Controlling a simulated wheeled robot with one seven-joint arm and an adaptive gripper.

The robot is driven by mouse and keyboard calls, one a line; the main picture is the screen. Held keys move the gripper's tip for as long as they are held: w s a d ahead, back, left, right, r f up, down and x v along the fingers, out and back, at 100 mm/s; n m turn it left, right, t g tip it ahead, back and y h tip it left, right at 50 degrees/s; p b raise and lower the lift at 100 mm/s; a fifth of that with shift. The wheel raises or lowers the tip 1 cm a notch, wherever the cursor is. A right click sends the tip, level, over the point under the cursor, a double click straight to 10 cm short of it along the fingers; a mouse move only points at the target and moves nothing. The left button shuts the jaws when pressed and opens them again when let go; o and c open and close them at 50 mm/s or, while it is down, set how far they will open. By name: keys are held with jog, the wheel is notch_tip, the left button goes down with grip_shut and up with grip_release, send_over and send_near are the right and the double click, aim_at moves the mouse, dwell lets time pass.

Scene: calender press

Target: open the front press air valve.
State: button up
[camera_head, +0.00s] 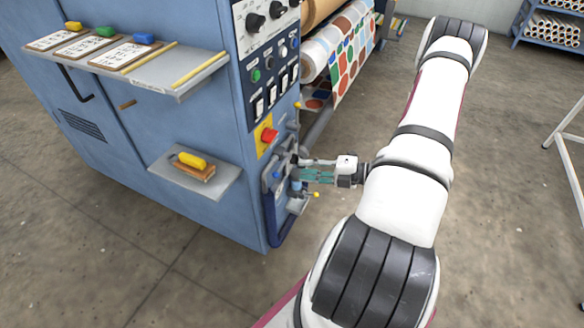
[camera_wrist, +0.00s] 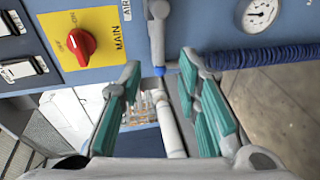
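My gripper (camera_head: 318,175) reaches left to the lower front corner of the blue press (camera_head: 190,120). In the wrist view its teal-padded fingers (camera_wrist: 160,72) are apart, with a clear gap between them. A grey-blue lever-like part (camera_wrist: 155,35) with a blue tip stands beside a partly cut-off label starting "AIR" (camera_wrist: 127,9). It looks like the air valve handle, and its lower end appears between the fingertips in the picture. I cannot tell whether either finger touches it. In the head view the valve area (camera_head: 296,184) is small and partly hidden by the gripper.
A red MAIN switch (camera_wrist: 82,43) on a yellow plate is left of the lever. A pressure gauge (camera_wrist: 258,13) and a blue coiled hose (camera_wrist: 265,57) are to the right. A small shelf (camera_head: 205,185) holds a yellow-handled brush.

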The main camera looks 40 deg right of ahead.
jog(key=v, duration=0.3)
jog(key=shift+s+d, duration=0.1)
dwell(0.5)
